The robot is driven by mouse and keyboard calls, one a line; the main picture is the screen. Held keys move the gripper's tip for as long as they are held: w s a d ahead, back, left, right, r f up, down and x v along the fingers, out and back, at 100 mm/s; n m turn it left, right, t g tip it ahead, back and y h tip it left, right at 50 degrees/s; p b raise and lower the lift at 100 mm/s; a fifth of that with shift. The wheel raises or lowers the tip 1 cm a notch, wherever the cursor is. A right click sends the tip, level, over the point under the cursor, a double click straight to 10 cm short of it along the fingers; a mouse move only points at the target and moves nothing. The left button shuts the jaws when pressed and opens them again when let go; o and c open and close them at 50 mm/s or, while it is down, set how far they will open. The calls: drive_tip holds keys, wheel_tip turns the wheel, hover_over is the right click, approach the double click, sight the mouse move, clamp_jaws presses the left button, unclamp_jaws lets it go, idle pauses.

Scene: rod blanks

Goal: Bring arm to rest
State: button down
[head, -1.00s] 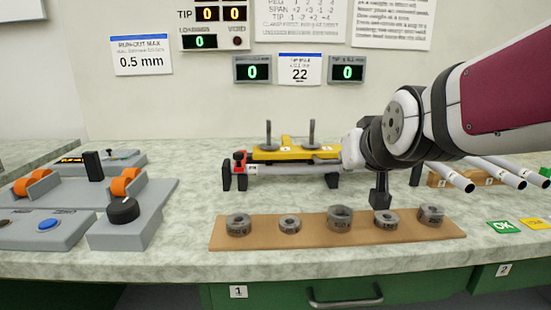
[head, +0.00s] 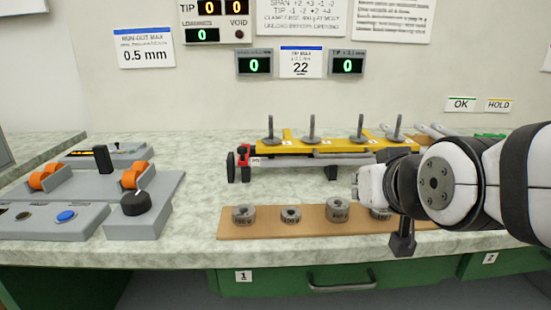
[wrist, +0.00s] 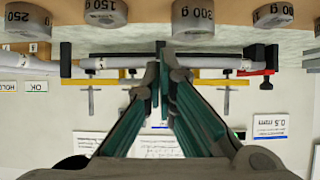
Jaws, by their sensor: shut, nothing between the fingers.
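My arm reaches in from the right in the head view, with its wrist (head: 436,184) above the front of the bench, over the right part of the wooden weight board (head: 265,226). In the wrist view, which is upside down, my gripper (wrist: 160,66) has its two dark fingers drawn together at the tips, with nothing between them. It points toward the rod stand and the wall. In the head view the fingertips are hidden behind the wrist.
Round weights such as this one (head: 243,214) stand on the board; the right ones are hidden by my wrist. Behind is a yellow bar (head: 345,148) with upright pegs and a grey rod (head: 290,161) below. A grey roller device (head: 150,195) is at left. Bench between is clear.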

drive_tip(key=s+d+f+g, duration=0.15)
drive_tip(key=s+g, duration=0.25)
drive_tip(key=s, duration=0.5)
drive_tip(key=s+f+g, duration=0.3)
drive_tip(key=s+g, duration=0.1)
drive_tip(key=s, duration=0.5)
drive_tip(key=s+d+f+g, duration=0.1)
drive_tip(key=s+f+g, duration=0.25)
drive_tip(key=s, duration=0.55)
wheel_tip(320, 180, up, 35)
drive_tip(key=t+p, duration=0.4)
drive_tip(key=p, duration=2.8)
drive_tip(key=shift+d+f, duration=0.2)
